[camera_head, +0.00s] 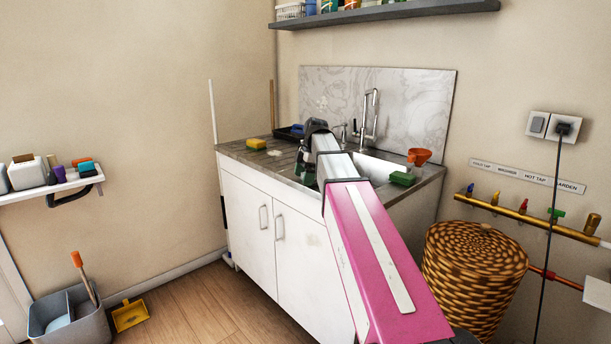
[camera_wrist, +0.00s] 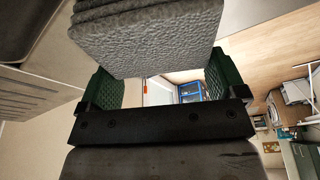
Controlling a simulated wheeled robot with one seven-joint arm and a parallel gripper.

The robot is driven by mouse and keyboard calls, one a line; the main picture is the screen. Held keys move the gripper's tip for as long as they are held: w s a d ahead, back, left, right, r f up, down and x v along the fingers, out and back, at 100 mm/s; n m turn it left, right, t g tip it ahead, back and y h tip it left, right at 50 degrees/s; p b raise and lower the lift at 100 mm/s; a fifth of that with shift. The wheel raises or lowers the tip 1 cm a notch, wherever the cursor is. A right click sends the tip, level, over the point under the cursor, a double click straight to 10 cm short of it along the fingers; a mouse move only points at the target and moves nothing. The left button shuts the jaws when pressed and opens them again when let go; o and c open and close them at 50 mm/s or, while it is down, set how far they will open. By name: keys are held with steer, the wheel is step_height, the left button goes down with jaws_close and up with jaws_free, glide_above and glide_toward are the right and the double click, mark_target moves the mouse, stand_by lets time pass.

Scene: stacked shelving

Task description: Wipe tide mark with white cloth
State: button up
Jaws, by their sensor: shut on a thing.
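My gripper (camera_head: 306,165) is over the left part of the sink unit's worktop (camera_head: 236,149), beside the basin. In the wrist view its green fingers (camera_wrist: 162,72) stand on both sides of a folded, rough-textured cloth (camera_wrist: 150,40), which looks grey in this light. The gripper is shut on this cloth. The cloth cannot be made out in the head view, behind my arm and gripper. A small pale patch (camera_head: 275,153) lies on the worktop near the yellow sponge; I cannot tell whether it is the tide mark.
A yellow sponge (camera_head: 256,144) and a dark tray (camera_head: 288,133) are on the worktop's left. A tap (camera_head: 370,115) stands behind the basin. A green sponge (camera_head: 402,178) and an orange item (camera_head: 419,156) are at the right. A wicker basket (camera_head: 470,275) stands right of the unit.

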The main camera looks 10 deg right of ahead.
steer(key=shift+s+a, duration=0.65)
steer(key=shift+s, duration=0.3)
steer(key=shift+w+d+r, duration=0.15)
steer(key=shift+w, duration=0.95)
steer(key=shift+w+d, duration=0.15)
steer(key=shift+w, duration=0.45)
steer(key=shift+r, duration=1.35)
